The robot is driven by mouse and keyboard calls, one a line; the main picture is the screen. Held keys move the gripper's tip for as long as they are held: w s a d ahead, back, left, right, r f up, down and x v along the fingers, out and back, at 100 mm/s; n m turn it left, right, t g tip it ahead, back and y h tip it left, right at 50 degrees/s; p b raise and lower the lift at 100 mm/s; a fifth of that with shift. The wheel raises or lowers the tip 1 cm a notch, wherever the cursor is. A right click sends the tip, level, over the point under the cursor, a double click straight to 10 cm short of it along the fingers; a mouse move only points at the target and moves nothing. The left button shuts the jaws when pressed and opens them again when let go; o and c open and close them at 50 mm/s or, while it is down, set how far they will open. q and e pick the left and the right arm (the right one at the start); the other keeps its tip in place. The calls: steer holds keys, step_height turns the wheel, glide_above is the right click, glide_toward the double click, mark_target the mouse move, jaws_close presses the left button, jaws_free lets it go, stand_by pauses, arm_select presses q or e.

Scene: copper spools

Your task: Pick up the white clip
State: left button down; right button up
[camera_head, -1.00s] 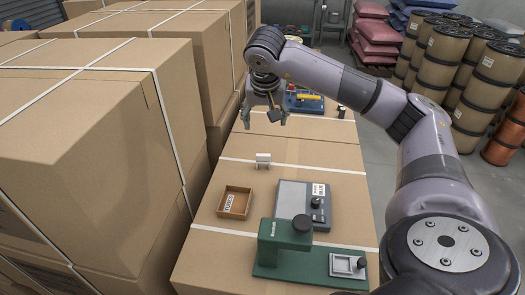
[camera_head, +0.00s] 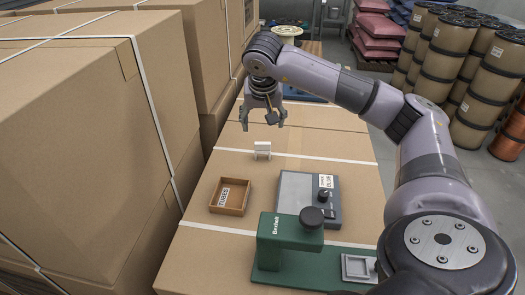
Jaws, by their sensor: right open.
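The small white clip (camera_head: 262,149) stands on the cardboard box top (camera_head: 335,178), behind the shallow brown tray. My right gripper (camera_head: 263,122) hangs from the arm on the right, with its fingers pointing down and spread apart. In the picture it is just above the clip; it looks empty, and the clip is apart from it. My left gripper does not show.
A brown tray with a paper label (camera_head: 230,210) lies in front of the clip. A grey box with a black knob (camera_head: 296,192) is to its right. A green bench device (camera_head: 290,232) stands nearest. Tall strapped cartons (camera_head: 95,125) rise on the left.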

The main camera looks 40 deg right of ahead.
mark_target(262, 144)
steer(key=x, duration=1)
steer(key=shift+p+x, duration=0.45)
steer(key=shift+x, duration=2.65)
steer(key=shift+w+r, duration=0.1)
steer(key=shift+r, duration=0.05)
steer(key=c, duration=1)
steer(key=shift+r, duration=0.1)
